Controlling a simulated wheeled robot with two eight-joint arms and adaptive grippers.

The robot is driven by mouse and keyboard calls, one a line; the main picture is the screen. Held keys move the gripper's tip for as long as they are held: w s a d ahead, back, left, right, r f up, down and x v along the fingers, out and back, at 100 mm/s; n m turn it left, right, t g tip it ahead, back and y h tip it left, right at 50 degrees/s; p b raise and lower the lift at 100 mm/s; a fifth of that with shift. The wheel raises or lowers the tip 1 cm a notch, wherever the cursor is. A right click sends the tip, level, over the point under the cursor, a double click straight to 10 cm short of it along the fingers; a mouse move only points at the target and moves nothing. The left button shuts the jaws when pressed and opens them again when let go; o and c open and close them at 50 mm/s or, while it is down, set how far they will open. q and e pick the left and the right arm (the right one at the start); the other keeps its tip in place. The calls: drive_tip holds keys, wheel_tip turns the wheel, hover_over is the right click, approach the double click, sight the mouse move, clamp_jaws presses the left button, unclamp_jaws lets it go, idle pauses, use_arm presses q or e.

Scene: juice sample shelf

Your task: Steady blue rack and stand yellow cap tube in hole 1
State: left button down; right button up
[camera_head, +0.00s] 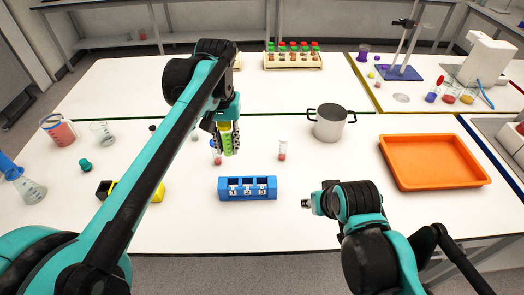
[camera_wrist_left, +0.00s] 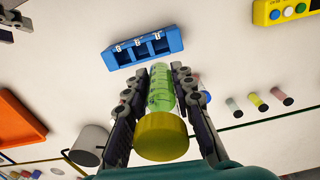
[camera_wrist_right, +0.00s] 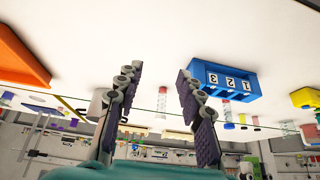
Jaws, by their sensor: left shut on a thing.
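The blue rack (camera_head: 247,195) stands upright on the white table, with labels 1, 2 and 3 running left to right in the head view. Its three holes look empty. It also shows in the left wrist view (camera_wrist_left: 120,58) and the right wrist view (camera_wrist_right: 225,92). My left gripper (camera_head: 229,145) is shut on the yellow cap tube (camera_wrist_left: 161,130), which holds green liquid. The tube is held above the table, behind and left of the rack's middle, apart from it. My right gripper (camera_wrist_right: 158,105) is open and empty, to the right of the rack and not touching it.
A capped tube with pink contents (camera_head: 282,150) stands behind the rack. A steel pot (camera_head: 329,124) and an orange tray (camera_head: 434,163) are on the right. A yellow and black box (camera_head: 156,192) is left of the rack. The table in front of the rack is clear.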

use_arm(q)
drive_tip(key=shift+w, duration=0.1)
use_arm(e)
drive_tip(key=w+a+r+g, duration=0.3)
drive_tip(key=w+a, duration=0.2)
drive_tip(key=w, duration=0.2)
drive_tip(key=g, duration=0.3)
hover_over(272, 181)
drive_tip(key=shift+f, duration=0.8)
wheel_tip(272, 181, down, 12)
drive_tip(key=shift+r, duration=0.15)
clamp_jaws()
use_arm(q)
wheel_tip(272, 181, down, 13)
drive_tip(key=m, duration=0.2)
drive_tip(key=shift+r+m, duration=0.2)
drive_tip(key=shift+m, duration=0.2)
